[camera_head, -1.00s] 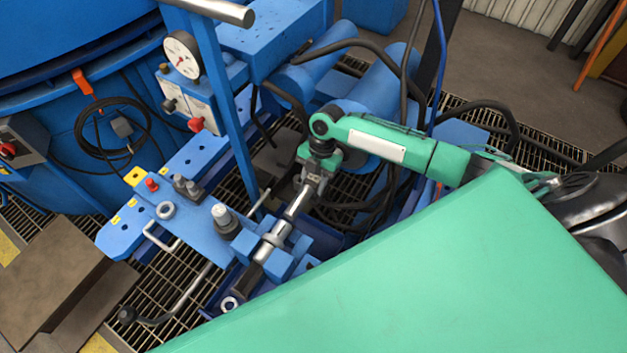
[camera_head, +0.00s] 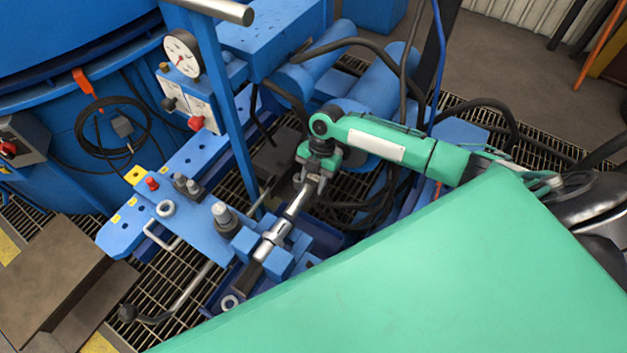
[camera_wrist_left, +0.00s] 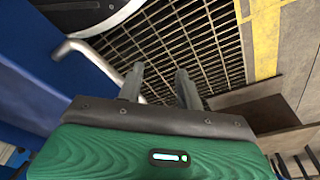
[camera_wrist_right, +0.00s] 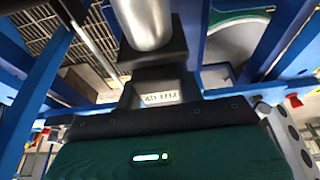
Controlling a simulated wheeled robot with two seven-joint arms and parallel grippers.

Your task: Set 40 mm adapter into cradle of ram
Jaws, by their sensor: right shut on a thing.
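My right gripper (camera_head: 314,183) is at the upper end of the silver ram rod (camera_head: 297,204), pointing down. In the right wrist view it is shut on the 40 mm adapter (camera_wrist_right: 162,98), whose pale label reads 40 MM. The rounded end of a silver rod (camera_wrist_right: 146,22) shows just beyond the adapter. I cannot tell whether the adapter touches the rod or rests in the cradle, as the gripper hides that spot in the head view. My left gripper (camera_wrist_left: 160,76) is open and empty above floor grating; it is not visible in the head view.
The rod runs through blue blocks (camera_head: 278,262) beside a blue bench (camera_head: 196,232) carrying a metal ring (camera_head: 166,208) and small fittings. A blue post (camera_head: 226,110), a pressure gauge (camera_head: 182,54) and dark hoses (camera_head: 372,47) stand close to my right arm.

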